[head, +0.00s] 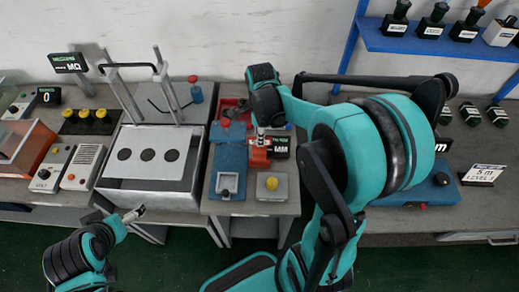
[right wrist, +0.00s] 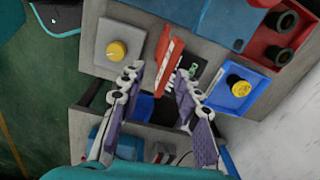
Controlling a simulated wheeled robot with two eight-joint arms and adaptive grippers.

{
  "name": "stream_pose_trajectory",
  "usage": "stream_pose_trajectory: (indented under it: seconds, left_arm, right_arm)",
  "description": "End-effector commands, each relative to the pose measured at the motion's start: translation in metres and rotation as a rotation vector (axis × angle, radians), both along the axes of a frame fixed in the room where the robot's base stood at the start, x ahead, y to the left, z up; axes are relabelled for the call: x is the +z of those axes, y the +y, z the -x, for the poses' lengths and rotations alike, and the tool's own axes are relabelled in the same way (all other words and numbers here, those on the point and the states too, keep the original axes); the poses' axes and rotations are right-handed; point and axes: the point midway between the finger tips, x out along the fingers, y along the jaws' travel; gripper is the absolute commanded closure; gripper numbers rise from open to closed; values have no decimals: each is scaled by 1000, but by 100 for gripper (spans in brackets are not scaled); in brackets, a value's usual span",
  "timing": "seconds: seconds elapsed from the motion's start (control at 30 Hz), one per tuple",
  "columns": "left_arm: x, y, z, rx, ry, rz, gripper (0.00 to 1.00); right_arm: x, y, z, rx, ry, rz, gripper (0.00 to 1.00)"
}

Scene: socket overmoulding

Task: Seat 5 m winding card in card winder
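My right gripper (right wrist: 160,75) is open in the right wrist view, its two fingers well apart. A red upright piece with white marks (right wrist: 170,52) shows between and just beyond the fingertips. In the head view my right gripper (head: 262,133) is over the red piece (head: 258,157), beside the blue fixture (head: 231,158). I cannot tell whether the red piece is the winding card. A blue machine (head: 395,221) at the right, partly hidden by my right arm, may be the card winder. My left gripper (head: 133,214) is at the lower left, apart from the benches; its fingers are too small to judge.
A grey box with a yellow button (head: 271,186) stands close to the red piece. A frame with upright posts (head: 150,155) is at the left. A blue shelf (head: 440,42) holds several stamps.

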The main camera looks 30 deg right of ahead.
Motion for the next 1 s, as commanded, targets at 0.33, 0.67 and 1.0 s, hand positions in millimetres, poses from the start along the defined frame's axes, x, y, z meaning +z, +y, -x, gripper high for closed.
stream_pose_trajectory:
  seconds: [0.33,0.67,1.0]
  left_arm:
    - [-3,0,0,0,0,0,7]
    - [-20,0,0,0,0,0,7]
    - [-22,0,0,0,0,0,7]
  right_arm:
    - [-27,-8,-5,-139,38,-11,67]
    - [-74,-7,-13,-136,36,-11,67]
    - [-86,-7,-12,-135,36,-11,67]
